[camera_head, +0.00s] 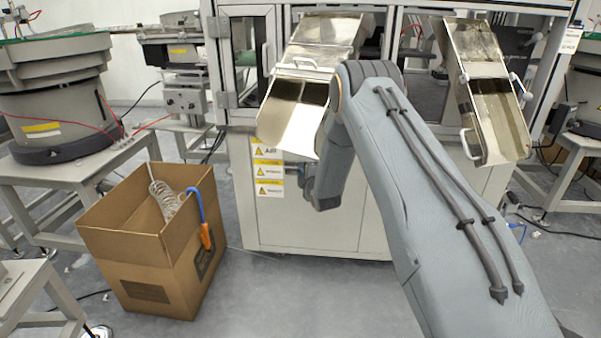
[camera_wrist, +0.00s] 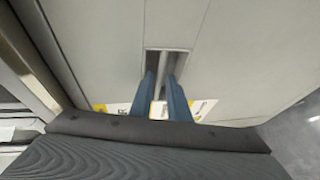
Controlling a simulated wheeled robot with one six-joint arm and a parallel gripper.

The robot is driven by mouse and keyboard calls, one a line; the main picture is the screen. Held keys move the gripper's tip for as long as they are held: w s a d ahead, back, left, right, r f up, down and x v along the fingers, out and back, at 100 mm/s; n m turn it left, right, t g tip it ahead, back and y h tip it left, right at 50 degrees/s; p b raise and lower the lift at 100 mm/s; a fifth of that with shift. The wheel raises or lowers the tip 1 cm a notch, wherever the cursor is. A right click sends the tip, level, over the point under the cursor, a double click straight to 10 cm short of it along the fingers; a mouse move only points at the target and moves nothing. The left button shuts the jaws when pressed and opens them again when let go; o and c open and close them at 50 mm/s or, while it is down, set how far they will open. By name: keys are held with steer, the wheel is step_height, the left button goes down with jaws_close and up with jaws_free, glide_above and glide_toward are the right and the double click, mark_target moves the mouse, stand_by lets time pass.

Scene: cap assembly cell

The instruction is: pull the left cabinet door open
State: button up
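The left cabinet door (camera_head: 290,220) is the pale lower panel of the machine in the head view, with yellow warning labels at its upper left. It looks closed. In the wrist view the door face (camera_wrist: 100,35) fills much of the picture, with a recess holding a slim bar handle (camera_wrist: 164,62). My gripper (camera_wrist: 161,76) has its two blue fingers apart, one on each side of the bar, at the recess. Firm contact with the bar is not visible. In the head view my arm hides the fingers and handle.
Two shiny metal chutes (camera_head: 302,105) (camera_head: 487,100) jut out above the lower cabinet. An open cardboard box (camera_head: 150,255) with a coil and a blue-orange tool stands left on the floor. A bowl feeder (camera_head: 55,95) is farther left. Floor before the cabinet (camera_head: 310,290) is clear.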

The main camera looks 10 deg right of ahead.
steer(key=shift+w+a, duration=0.1)
steer(key=shift+w, duration=0.2)
jaws_close()
stand_by(1.3)
